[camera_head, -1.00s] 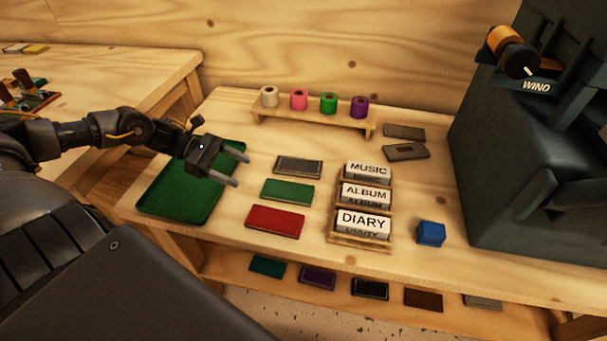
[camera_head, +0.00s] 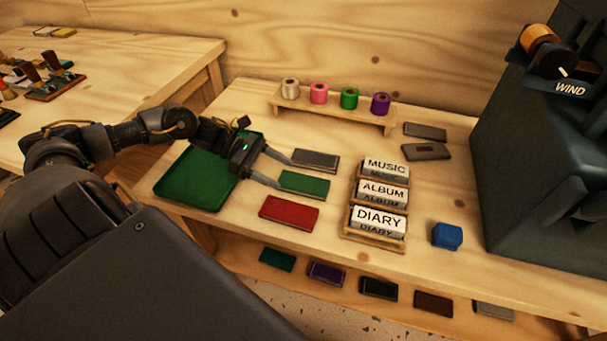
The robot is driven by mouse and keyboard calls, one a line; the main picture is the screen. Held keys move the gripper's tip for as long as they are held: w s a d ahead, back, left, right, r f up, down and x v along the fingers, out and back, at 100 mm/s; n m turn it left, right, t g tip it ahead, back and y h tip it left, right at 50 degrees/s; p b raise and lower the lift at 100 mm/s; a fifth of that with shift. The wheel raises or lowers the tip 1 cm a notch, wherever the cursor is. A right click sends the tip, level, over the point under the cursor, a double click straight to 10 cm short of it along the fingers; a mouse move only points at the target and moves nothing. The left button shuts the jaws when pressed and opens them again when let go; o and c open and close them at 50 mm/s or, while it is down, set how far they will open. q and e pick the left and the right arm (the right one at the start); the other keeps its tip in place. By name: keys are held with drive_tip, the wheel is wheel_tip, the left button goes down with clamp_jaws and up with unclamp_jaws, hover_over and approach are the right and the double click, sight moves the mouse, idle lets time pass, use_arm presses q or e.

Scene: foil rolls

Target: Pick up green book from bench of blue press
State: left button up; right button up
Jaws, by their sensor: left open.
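The green book (camera_head: 306,184) lies flat on the wooden bench (camera_head: 330,248), between a dark grey book (camera_head: 317,161) behind it and a red book (camera_head: 289,212) in front. My left gripper (camera_head: 285,174) is open and empty. Its two fingers point right, with the tips at the green book's left end, one near its back corner and one near its front corner. I cannot tell whether they touch it. The dark blue-grey press (camera_head: 535,165), with a knob and the label WIND, stands at the bench's right. My right gripper is not in view.
A green tray (camera_head: 193,190) lies under and left of the left gripper. A wooden rack (camera_head: 372,238) holds MUSIC, ALBUM and DIARY blocks. A foil-roll stand (camera_head: 332,112) is at the back, and a blue block (camera_head: 447,236) at right. Several books lie on the lower shelf.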

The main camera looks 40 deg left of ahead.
sight(297, 182)
use_arm(q)
drive_tip(key=x, duration=0.4)
drive_tip(key=shift+s+d+p, duration=0.1)
drive_tip(key=shift+p, duration=0.25)
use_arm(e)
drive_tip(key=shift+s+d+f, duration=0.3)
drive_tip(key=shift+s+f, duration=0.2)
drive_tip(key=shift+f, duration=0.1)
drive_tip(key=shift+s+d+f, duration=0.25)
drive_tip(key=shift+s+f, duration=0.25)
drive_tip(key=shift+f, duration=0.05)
use_arm(q)
drive_tip(key=shift+c, duration=0.4)
drive_tip(key=c, duration=0.7)
